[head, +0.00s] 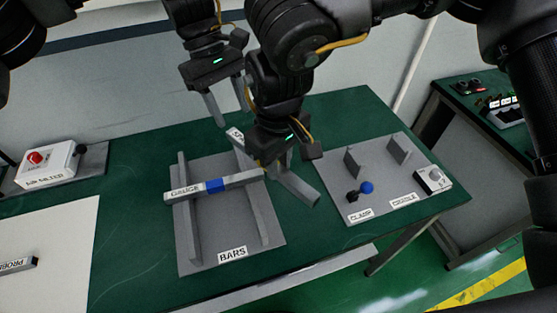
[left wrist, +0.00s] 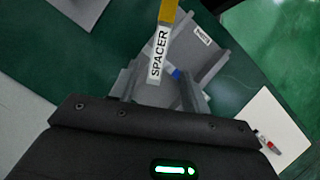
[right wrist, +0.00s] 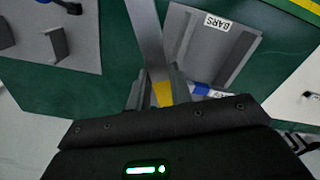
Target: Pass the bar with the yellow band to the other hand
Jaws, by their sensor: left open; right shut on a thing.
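The grey bar with the yellow band (right wrist: 163,94) is held in my right gripper (head: 274,168), whose fingers close at the band in the right wrist view. In the head view one plain end (head: 301,188) sticks out to the lower right; its other end, partly hidden, points up left. In the left wrist view its white SPACER label (left wrist: 159,53) and yellow band (left wrist: 169,10) show. My left gripper (head: 232,116) is open near the labelled end. In its wrist view that end lies between the fingers sideways; whether it is within their reach in depth I cannot tell.
A GAUGE bar with a blue band (head: 215,185) lies across two rails of the BARS rack (head: 228,265).

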